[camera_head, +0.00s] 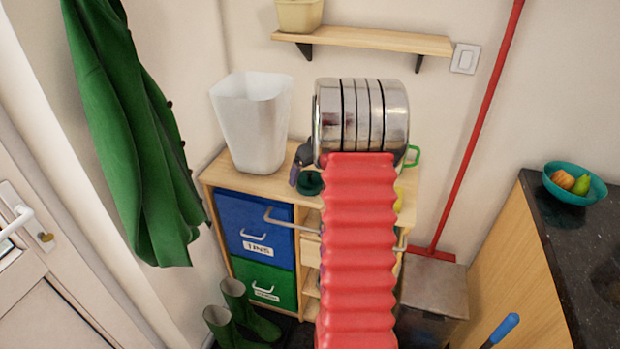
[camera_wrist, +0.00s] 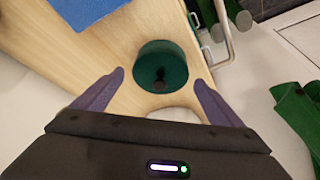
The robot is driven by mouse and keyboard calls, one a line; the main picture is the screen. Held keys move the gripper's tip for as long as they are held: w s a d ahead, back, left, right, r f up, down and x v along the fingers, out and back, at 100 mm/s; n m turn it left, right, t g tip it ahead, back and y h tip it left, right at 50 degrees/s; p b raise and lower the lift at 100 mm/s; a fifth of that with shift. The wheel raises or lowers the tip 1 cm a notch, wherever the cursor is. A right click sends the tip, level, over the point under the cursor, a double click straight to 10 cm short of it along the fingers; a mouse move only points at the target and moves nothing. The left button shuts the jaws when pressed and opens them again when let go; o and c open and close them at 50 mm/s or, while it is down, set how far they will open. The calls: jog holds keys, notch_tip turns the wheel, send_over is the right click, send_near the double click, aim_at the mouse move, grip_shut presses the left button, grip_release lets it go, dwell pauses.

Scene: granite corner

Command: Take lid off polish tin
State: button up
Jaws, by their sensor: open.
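A round dark green tin (camera_wrist: 162,58) stands on the wooden cabinet top in the wrist view. Its top face has a small dark mark near the front; I cannot tell whether it is a knob or a shadow, nor make out a lid seam. My gripper (camera_wrist: 159,78) is open, with one purple finger on each side of the tin and a visible gap to both. In the head view the dark green tin (camera_head: 311,184) shows beside my gripper (camera_head: 300,170), which my arm partly hides.
The cabinet (camera_head: 262,183) carries a white bin (camera_head: 252,120) at left. A white round thing (camera_wrist: 172,114) lies near the tin, partly hidden by my gripper. A flat blue thing (camera_wrist: 90,10) is at the wrist view's top. A blue drawer (camera_head: 250,228) and handles are on the cabinet's front.

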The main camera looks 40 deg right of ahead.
aim_at(311, 173)
dwell(0.5)
jog(key=c, duration=1)
jog(key=shift+r, duration=0.1)
notch_tip(311, 173, up, 10)
jog(key=shift+f, duration=0.1)
dwell(0.5)
